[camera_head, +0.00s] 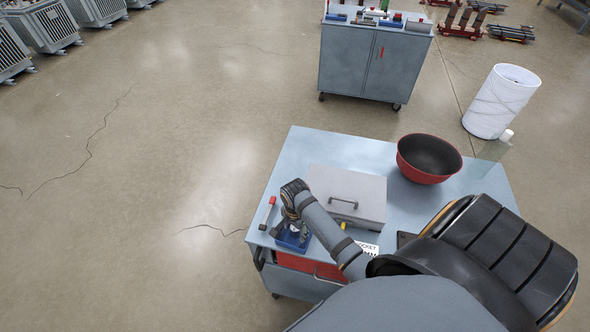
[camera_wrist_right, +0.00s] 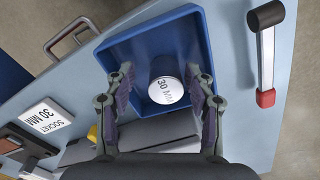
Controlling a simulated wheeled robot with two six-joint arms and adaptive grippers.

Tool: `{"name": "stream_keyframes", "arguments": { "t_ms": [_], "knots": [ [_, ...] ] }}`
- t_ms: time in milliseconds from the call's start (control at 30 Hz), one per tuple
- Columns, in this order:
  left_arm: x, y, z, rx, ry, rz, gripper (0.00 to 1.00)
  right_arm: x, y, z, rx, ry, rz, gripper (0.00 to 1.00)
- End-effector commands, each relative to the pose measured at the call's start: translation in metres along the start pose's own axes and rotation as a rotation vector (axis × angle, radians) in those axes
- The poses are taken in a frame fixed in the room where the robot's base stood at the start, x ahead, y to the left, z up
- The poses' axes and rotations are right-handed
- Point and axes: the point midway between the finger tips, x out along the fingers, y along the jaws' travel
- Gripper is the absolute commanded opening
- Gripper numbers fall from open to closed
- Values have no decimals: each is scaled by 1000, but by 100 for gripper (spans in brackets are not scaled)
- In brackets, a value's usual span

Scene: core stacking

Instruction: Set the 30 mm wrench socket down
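The 30 mm wrench socket (camera_wrist_right: 167,88) is a round piece with a pale end marked "30 MM". In the right wrist view it is inside the blue tray (camera_wrist_right: 215,35), apart from the walls. My right gripper (camera_wrist_right: 160,75) is open, with one finger on each side of the socket and a visible gap at the left finger. In the head view, my right gripper (camera_head: 290,226) is over the blue tray (camera_head: 293,241) at the table's left end, and the socket is hidden there. My left gripper is not in view.
A grey toolbox (camera_head: 372,190) stands beside the tray, with a "SOCKET 30 MM" card (camera_head: 367,248) near it. A red-ended tool (camera_head: 267,212) lies left of the tray. A red bowl (camera_head: 428,158) and a clear bottle (camera_head: 490,155) stand toward the table's right end.

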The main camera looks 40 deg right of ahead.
Motion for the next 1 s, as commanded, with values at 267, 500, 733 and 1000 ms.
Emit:
{"name": "stream_keyframes", "arguments": {
  "t_ms": [267,500,733,1000],
  "knots": [
    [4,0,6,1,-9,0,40,-10,-1,-1,-1,1,-4,54],
    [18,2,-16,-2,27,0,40,-65,-2,-1,-1,3,-8,54],
    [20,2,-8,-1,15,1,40,-111,-1,0,-1,2,-3,54],
    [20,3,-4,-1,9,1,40,-121,0,0,0,1,0,54]
  ]
}}
